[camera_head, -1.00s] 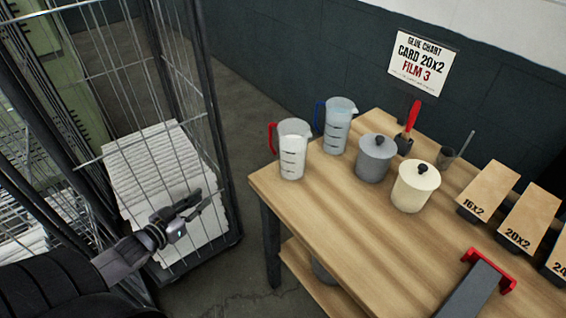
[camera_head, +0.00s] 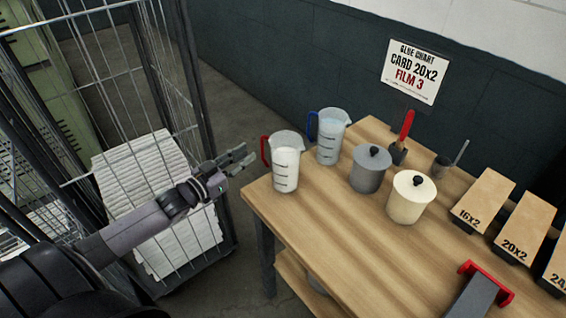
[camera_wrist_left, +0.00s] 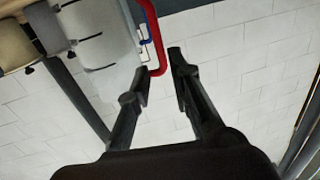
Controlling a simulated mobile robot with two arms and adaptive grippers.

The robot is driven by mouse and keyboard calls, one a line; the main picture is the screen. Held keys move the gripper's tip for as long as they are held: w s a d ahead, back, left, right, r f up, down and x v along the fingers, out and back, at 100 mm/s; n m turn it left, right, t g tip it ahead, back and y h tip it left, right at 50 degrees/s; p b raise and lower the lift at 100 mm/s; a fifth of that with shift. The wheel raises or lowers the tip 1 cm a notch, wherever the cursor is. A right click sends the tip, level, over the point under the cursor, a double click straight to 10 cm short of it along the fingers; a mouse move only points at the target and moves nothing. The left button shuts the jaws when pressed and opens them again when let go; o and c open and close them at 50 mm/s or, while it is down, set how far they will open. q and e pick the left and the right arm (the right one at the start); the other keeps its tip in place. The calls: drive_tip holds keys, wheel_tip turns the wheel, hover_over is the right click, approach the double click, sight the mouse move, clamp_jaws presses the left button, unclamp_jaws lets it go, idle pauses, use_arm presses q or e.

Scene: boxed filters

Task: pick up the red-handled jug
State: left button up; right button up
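The red-handled jug (camera_head: 286,165) is a clear measuring jug with white contents. It stands upright at the table's near left corner, its red handle facing left. My left gripper (camera_head: 243,159) is open and empty, just left of the handle and apart from it in the head view. In the left wrist view the red handle (camera_wrist_left: 153,30) shows just ahead of the open fingertips (camera_wrist_left: 158,64), nearer the left finger. A blue-handled jug (camera_head: 329,138) stands right behind the red-handled one. My right gripper is not in view.
A grey lidded pot (camera_head: 369,172) and a cream lidded pot (camera_head: 408,202) stand to the right on the wooden table (camera_head: 330,235). A wire cage trolley (camera_head: 208,95) with stacked white sheets (camera_head: 150,165) is on the left, close to my left arm.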

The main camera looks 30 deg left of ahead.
sight(262, 145)
use_arm(q)
drive_tip(key=x, duration=0.3)
drive_tip(key=p+x, duration=0.1)
drive_tip(key=x, duration=0.3)
drive_tip(key=shift+w+f+p, duration=0.25)
drive_tip(key=shift+p, duration=0.05)
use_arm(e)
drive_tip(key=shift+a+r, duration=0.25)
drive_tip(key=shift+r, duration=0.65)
use_arm(q)
drive_tip(key=shift+c, duration=0.6)
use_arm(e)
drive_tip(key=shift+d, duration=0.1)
use_arm(q)
clamp_jaws()
drive_tip(key=shift+r, duration=0.1)
